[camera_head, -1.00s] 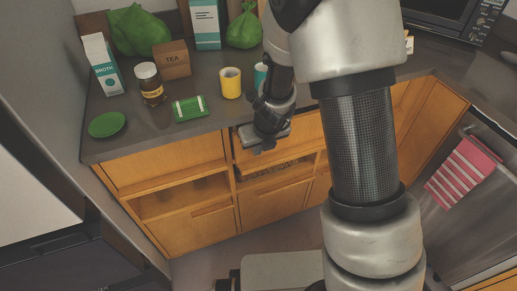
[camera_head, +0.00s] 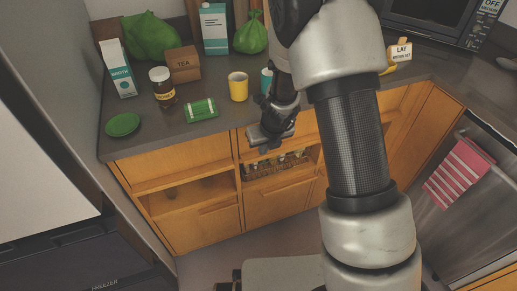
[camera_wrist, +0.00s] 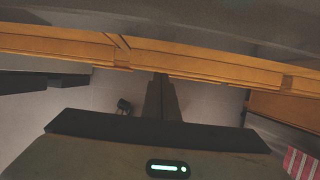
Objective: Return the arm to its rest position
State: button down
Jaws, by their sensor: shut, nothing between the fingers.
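My gripper (camera_head: 268,140) hangs in front of the counter's front edge, above an open cubby in the maple cabinets. In the wrist view its fingers (camera_wrist: 161,98) are together and point down past the cabinet fronts toward the floor. It is shut and holds nothing. My arm rises from the lower right of the head view, bends over at the top and comes down to the gripper. The arm hides part of the counter and cabinets behind it.
A basket (camera_head: 275,168) sits in the cubby. A striped towel (camera_head: 459,172) hangs at right. Floor is clear below.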

jog(key=p+v, duration=0.5)
jog(key=v, duration=0.5)
jog(key=s+r+n+y+p, duration=0.1)
jog(key=s+r+n+p, duration=0.3)
jog(key=r+n, duration=0.6)
jog(key=s+r+n+y+p, duration=0.15)
jog(key=s+r+n, duration=0.45)
jog(key=r, duration=0.9)
jog(key=s+d+r+n+h+p, duration=0.2)
jog(key=s+d+r+n, duration=0.2)
jog(key=n, duration=0.4)
jog(key=s+d+r+n+t+h+p, duration=0.1)
jog(key=s+d+r+n+h+p, duration=0.1)
jog(key=s+d+r+n, duration=0.2)
jog(key=s+r+n, duration=0.2)
jog(key=s+n, duration=0.2)
jog(key=s, duration=0.1)
jog(key=shift+r+p, duration=0.4)
